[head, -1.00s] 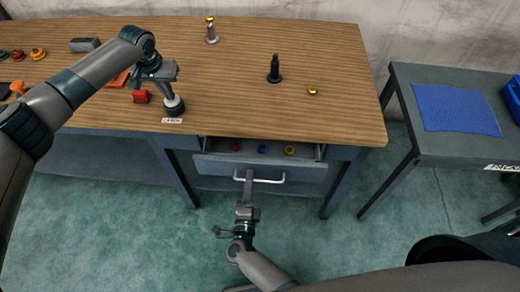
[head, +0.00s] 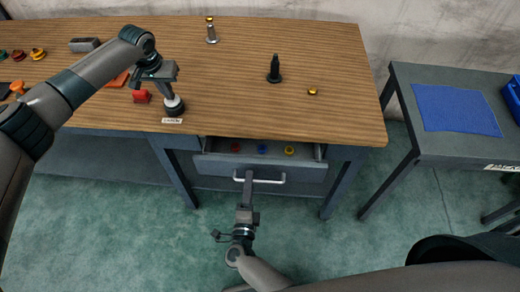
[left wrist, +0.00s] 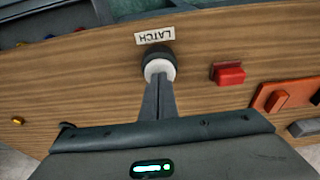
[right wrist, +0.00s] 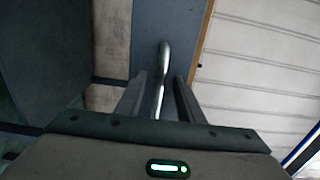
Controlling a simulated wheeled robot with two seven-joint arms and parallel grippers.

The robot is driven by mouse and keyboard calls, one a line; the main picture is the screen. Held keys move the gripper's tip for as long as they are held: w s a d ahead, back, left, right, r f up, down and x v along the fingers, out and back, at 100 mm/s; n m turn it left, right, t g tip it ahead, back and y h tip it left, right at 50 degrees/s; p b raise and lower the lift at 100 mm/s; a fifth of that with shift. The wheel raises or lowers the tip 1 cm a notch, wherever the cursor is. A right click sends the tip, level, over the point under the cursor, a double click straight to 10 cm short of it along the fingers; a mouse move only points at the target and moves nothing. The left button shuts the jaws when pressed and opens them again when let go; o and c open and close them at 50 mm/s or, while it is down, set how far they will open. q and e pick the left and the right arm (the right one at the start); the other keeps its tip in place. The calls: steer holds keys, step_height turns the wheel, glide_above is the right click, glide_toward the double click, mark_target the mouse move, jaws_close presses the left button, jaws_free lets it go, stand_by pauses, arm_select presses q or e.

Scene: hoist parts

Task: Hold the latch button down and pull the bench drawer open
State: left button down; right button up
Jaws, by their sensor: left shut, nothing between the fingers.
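The latch button (head: 173,106), with a black base and a white top, stands at the bench's front edge behind a LATCH label (head: 172,121). My left gripper (head: 168,92) is shut and empty, its fingertips on the white top; the left wrist view shows this button (left wrist: 159,69) too. The bench drawer (head: 262,168) stands partly open, with small red, blue and yellow parts inside. My right gripper (head: 248,176) is at its silver handle (head: 272,181). In the right wrist view, the handle bar (right wrist: 163,65) lies between the spread fingers, with gaps beside it.
On the bench (head: 300,55) are a red block (head: 141,96), a dark upright part (head: 274,69), a brass-topped post (head: 211,31) and a small yellow part (head: 312,91). A side table (head: 450,140) with a blue mat (head: 455,108) stands at right. Floor before the drawer is clear.

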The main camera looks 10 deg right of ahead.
arm_select(q)
steer(key=shift+f, duration=0.1)
arm_select(e)
steer(key=shift+v, duration=2.45)
